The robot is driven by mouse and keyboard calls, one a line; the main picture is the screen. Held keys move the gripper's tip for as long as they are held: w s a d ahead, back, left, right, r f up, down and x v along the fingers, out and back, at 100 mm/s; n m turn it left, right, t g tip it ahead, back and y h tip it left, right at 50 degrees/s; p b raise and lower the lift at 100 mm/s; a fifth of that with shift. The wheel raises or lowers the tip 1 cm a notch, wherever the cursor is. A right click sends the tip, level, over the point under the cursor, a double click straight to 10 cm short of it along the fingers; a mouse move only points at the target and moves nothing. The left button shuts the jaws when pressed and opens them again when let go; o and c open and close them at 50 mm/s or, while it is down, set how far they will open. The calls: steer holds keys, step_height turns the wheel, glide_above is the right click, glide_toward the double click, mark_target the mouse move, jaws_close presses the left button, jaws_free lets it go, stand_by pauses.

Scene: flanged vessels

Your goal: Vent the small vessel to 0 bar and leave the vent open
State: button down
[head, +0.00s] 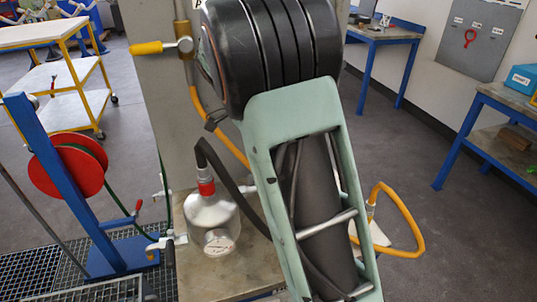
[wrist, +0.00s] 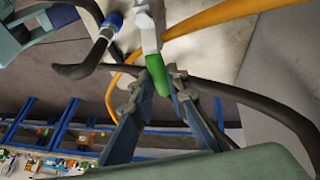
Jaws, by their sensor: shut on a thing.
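A small silver vessel (head: 208,214) stands on the bench left of my arm in the head view. A red collar (head: 206,188) and a dark hose sit on its top. A round gauge (head: 219,241) is on its front; its reading is too small to tell. In the wrist view my gripper (wrist: 156,84) is shut on a green valve handle (wrist: 156,70), one finger on each side. The handle hangs from a pale metal valve body (wrist: 149,30). Which vessel this valve belongs to, I cannot tell. My arm hides the gripper in the head view.
A valve with a yellow handle (head: 147,48) is at the upper left. A yellow hose (head: 418,225) loops out at the right. A red reel (head: 67,165) on a blue post is left. In the wrist view a blue-collared hose (wrist: 111,24) and a dark hose (wrist: 270,115) run close to the fingers.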

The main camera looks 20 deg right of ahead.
steer(key=shift+s+m+g, duration=0.3)
steer(key=shift+s+m, duration=0.05)
steer(key=shift+m, duration=0.35)
steer(key=shift+s, duration=0.1)
steer(key=c, duration=1.9)
jaws_free()
steer(key=v, duration=1.2)
steer(key=shift+d+r, duration=0.1)
steer(key=shift+d, duration=0.1)
